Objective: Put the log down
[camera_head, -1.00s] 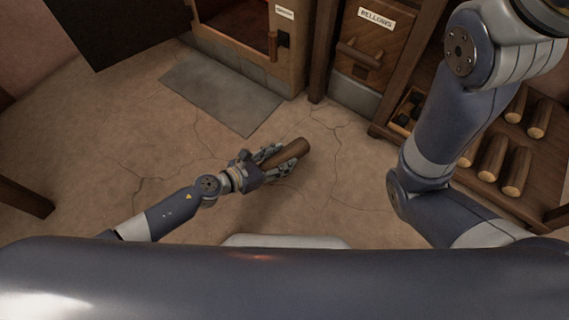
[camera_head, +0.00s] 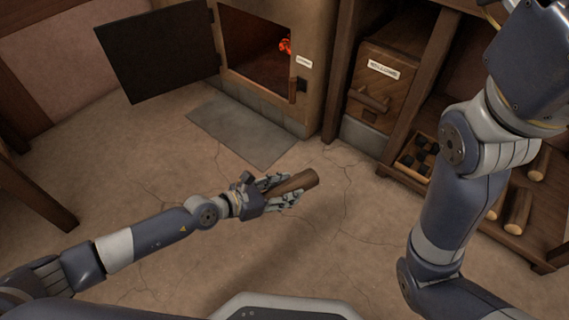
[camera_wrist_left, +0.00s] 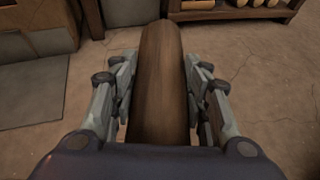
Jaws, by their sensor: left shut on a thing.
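A brown log (camera_head: 296,183) is held in my left gripper (camera_head: 272,189) above the bare floor in the head view. The log points out to the right, past the fingers. In the left wrist view the log (camera_wrist_left: 160,85) lies lengthwise between both fingers of the left gripper (camera_wrist_left: 160,100), which are shut on its sides. My right arm comes down the right side of the head view, but its gripper is not in view.
An open furnace (camera_head: 262,55) with a glowing fire stands at the back, its dark door (camera_head: 160,50) swung left. A grey slab (camera_head: 240,128) lies before it. The bellows box (camera_head: 385,75) is right of it. A shelf holds several logs (camera_head: 518,208) and a tray of dark lumps (camera_head: 418,155). The middle floor is clear.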

